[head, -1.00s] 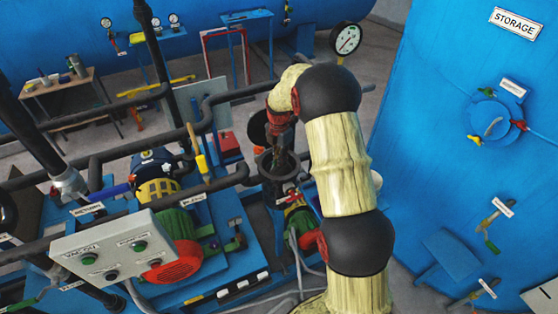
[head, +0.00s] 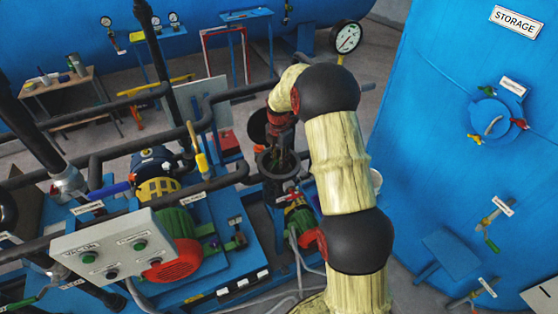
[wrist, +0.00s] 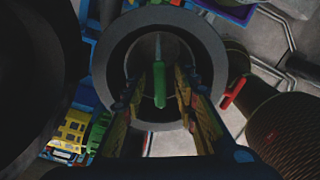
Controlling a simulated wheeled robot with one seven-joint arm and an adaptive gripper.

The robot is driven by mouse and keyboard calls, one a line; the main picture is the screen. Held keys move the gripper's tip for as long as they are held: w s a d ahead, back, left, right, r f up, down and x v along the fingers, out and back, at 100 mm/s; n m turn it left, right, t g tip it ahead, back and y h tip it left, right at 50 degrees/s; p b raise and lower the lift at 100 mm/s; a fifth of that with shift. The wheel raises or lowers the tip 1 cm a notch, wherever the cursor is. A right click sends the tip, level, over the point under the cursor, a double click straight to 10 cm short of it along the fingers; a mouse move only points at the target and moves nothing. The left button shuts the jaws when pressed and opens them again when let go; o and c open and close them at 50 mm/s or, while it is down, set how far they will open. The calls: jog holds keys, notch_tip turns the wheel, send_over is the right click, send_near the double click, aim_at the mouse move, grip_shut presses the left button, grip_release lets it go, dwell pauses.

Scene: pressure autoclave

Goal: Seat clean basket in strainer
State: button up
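The strainer (head: 263,172) is an open dark round housing, just left of my arm in the head view. Its wide grey rim (wrist: 107,62) rings my fingers in the wrist view. My gripper (wrist: 158,82) is over the mouth, its two fingers apart. A slim green handle (wrist: 160,88) with a pale pointed part above it lies between them, with a visible gap on each side. A grey round inner surface (wrist: 142,55) shows inside the rim. I cannot tell whether it is the clean basket or the strainer's bore. In the head view my gripper (head: 276,155) is small and partly hidden.
A red handle (wrist: 233,93) stands right of the strainer. A dark round lid-like disc (head: 257,125) is behind it. Pipes, a pump with a red-ended motor (head: 172,260) and a control box (head: 112,250) crowd the left. The blue storage tank (head: 430,150) stands right.

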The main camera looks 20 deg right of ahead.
jog(key=shift+r, duration=0.15)
jog(key=s+a+r+m+t+b, duration=0.1)
jog(key=s+a+r+m, duration=0.15)
jog(key=r, duration=0.75)
jog(key=s+a+r+m+b, duration=0.15)
jog(key=s+r, duration=0.25)
jog(key=r, duration=0.7)
jog(key=s+a+r+m+t, duration=0.1)
jog(key=s+a+r+m, duration=0.1)
jog(key=s+r+m, duration=0.3)
jog(key=s+a+r+m+t+p, duration=0.1)
jog(key=s+a+m, duration=0.15)
jog(key=s, duration=0.55)
jog(key=s+a+r+m+t, duration=0.1)
jog(key=s+a+r+m, duration=0.25)
jog(key=s, duration=0.25)
jog(key=s+a+f+m+t, duration=0.1)
jog(key=s+f+m, duration=0.2)
jog(key=s+m, duration=0.4)
jog(key=s, duration=0.4)
jog(key=shift+s+a+f+t, duration=0.2)
jog(key=shift+s+a+t, duration=0.05)
jog(key=shift+s+t, duration=0.1)
